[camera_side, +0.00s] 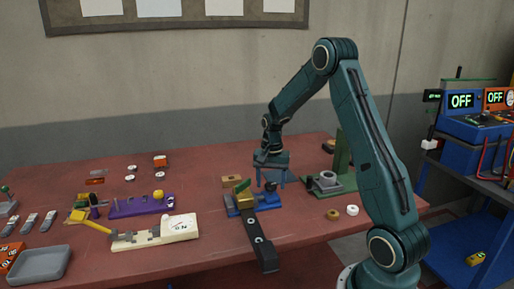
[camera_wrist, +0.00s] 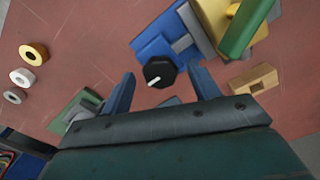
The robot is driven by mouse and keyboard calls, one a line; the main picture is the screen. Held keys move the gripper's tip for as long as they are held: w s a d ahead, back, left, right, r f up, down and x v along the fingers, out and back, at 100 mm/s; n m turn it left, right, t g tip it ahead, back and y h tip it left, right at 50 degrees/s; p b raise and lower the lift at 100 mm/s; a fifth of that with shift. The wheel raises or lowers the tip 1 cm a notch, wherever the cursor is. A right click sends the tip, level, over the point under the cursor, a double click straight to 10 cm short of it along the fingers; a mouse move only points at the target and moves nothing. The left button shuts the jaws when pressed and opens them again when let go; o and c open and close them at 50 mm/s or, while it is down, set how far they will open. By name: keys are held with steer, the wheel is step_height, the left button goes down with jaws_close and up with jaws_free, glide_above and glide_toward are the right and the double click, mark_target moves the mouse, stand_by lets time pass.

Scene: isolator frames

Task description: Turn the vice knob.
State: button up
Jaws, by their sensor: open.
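The vice (camera_side: 250,204) has a blue base and stands near the middle of the red table. Its black knob (camera_wrist: 160,72) with a white mark shows in the wrist view, at the end of the vice. In the wrist view the vice's blue base (camera_wrist: 155,40) lies above the knob, with yellow and green parts at its right. My gripper (camera_side: 271,180) is over the knob side of the vice, pointing down. In the wrist view my gripper (camera_wrist: 162,82) is open, its two blue fingers on either side of the knob. I cannot tell how far above the knob the fingertips are.
A black bar (camera_side: 262,247) reaches over the table's front edge. A green press-like stand (camera_side: 343,165) is close on the right. Yellow and white rings (camera_wrist: 28,77) lie beyond it. A wooden block (camera_wrist: 254,79) lies beside the vice. A purple rack (camera_side: 140,206) stands left.

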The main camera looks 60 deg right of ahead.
mark_target(270, 185)
step_height(270, 185, up, 14)
steer(key=shift+f, duration=0.15)
stand_by(0.5)
stand_by(0.3)
steer(key=s+a+r+n+t, duration=0.1)
steer(key=s+a+r+n, duration=0.3)
steer(key=a, duration=0.4)
steer(key=s+a+r+n+t, duration=0.2)
steer(key=s+a+r+n, duration=0.15)
steer(key=a, duration=0.55)
steer(key=s+a+f+n+t, duration=0.1)
steer(key=s+a+n+t, duration=0.1)
steer(key=s+a+n, duration=0.4)
steer(key=shift+s+a+f+n+t, duration=0.3)
steer(key=shift+s+a, duration=1.2)
steer(key=shift+s, duration=1.55)
